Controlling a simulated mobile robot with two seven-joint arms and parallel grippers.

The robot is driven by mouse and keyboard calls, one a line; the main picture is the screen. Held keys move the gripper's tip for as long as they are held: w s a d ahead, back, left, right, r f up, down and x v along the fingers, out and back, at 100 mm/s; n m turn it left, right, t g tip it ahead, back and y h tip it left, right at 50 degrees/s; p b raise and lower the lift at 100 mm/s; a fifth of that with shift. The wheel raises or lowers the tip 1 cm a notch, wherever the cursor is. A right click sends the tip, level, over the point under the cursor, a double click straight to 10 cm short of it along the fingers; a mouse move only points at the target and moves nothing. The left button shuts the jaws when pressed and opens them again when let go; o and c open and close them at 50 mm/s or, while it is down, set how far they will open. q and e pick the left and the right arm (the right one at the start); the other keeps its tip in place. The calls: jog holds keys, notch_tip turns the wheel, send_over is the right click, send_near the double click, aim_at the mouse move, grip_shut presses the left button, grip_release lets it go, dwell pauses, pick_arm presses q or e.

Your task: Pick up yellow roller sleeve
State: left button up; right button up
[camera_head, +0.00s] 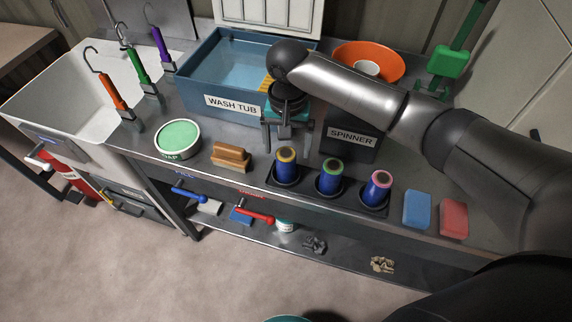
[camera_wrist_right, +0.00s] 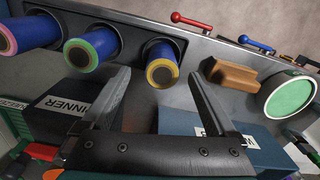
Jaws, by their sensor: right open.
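The yellow roller sleeve (camera_head: 287,166) is a dark blue cylinder with a yellow end ring. It stands in the left place of a dark holder tray (camera_head: 308,192). A green-ended sleeve (camera_head: 330,178) and a pink-ended sleeve (camera_head: 378,189) stand to its right. My right gripper (camera_head: 287,138) points down just behind the yellow sleeve, open and empty. In the right wrist view the yellow sleeve (camera_wrist_right: 161,66) shows beyond the gap between the open fingers (camera_wrist_right: 158,82), with clear space around it. My left gripper is in no view.
The wash tub (camera_head: 228,80) and the spinner (camera_head: 350,135) stand behind the gripper. A wooden brush (camera_head: 231,156) and a green soap tin (camera_head: 178,139) lie left of the tray. Blue (camera_head: 417,209) and red (camera_head: 453,218) blocks lie right of it.

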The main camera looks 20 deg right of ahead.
aim_at(286, 153)
jog(key=shift+w+f+b, duration=0.15)
jog(key=shift+f, duration=1.2)
jog(key=shift+w+f+b, duration=0.1)
jog(key=shift+f+b, duration=0.05)
jog(key=shift+f, duration=1.15)
jog(key=shift+c, duration=0.4)
jog(key=c, duration=1.4)
